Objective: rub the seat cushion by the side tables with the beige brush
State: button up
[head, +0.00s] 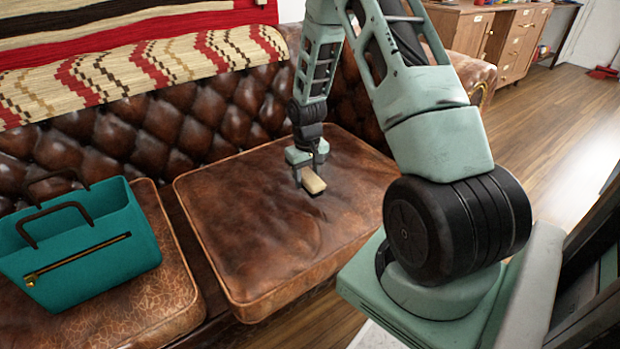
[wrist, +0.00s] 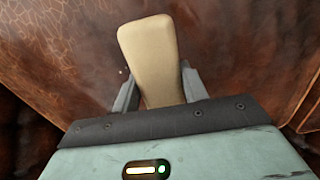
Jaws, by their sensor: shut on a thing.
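The beige brush (head: 313,182) is in my gripper (head: 311,177), which is shut on it. It points down at the brown leather seat cushion (head: 250,225) on the right side of the sofa. The brush is at or just above the cushion's top, toward its back; I cannot tell whether it touches. In the wrist view the beige brush (wrist: 150,55) stands out between the two fingers of my gripper (wrist: 158,90), with the brown leather of the cushion (wrist: 230,50) behind it. The brush's underside is mostly hidden.
A teal bag (head: 85,250) stands on the left seat cushion (head: 165,300). The tufted sofa back (head: 150,125) rises behind, with a patterned blanket (head: 130,75) over it. Wooden cabinets (head: 515,40) stand at the back right. Bare wooden floor (head: 550,130) lies to the right.

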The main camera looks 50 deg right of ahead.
aim_at(307, 174)
jog(key=shift+r+p, duration=1.4)
jog(key=shift+r, duration=0.45)
